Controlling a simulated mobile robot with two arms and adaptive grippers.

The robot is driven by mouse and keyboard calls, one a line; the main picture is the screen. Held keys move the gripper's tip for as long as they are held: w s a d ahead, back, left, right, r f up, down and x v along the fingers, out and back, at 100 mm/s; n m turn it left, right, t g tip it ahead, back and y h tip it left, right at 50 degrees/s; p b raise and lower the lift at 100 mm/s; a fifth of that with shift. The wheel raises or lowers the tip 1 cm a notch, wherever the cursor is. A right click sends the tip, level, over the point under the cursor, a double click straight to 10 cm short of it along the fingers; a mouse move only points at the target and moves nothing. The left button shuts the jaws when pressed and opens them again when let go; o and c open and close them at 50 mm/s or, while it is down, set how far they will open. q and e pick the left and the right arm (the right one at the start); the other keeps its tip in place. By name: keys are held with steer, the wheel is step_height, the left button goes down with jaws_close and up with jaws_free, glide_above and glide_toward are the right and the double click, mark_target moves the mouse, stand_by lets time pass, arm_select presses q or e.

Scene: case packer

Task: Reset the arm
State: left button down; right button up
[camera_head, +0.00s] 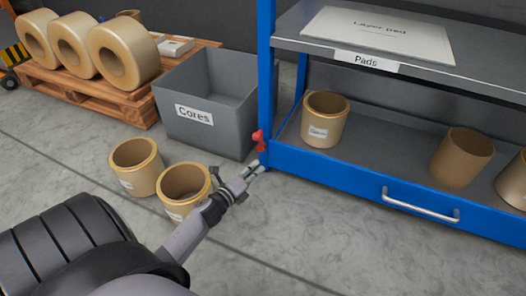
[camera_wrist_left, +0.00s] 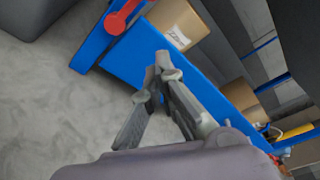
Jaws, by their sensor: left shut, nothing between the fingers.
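My left arm reaches in from the lower left of the head view. Its gripper (camera_head: 258,169) is shut and empty, in the air in front of the blue rack's (camera_head: 330,173) left corner. In the left wrist view the fingers of the left gripper (camera_wrist_left: 158,62) meet at their tips with nothing between them. A tan core (camera_head: 183,184) on the floor is partly hidden behind the left arm. Another tan core (camera_head: 136,166) stands beside it to the left. My right gripper is not in view.
A grey bin labelled Cores (camera_head: 232,128) stands left of the rack. A pallet (camera_head: 108,100) with large rolls is behind it. More tan cores (camera_head: 324,120) stand on the rack's lower shelf, and a layer pad (camera_head: 380,32) lies above. A red knob (camera_head: 258,137) sits at the rack's corner.

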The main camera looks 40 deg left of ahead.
arm_select(q)
steer(key=shift+s+r, duration=0.1)
steer(key=shift+s, duration=0.4)
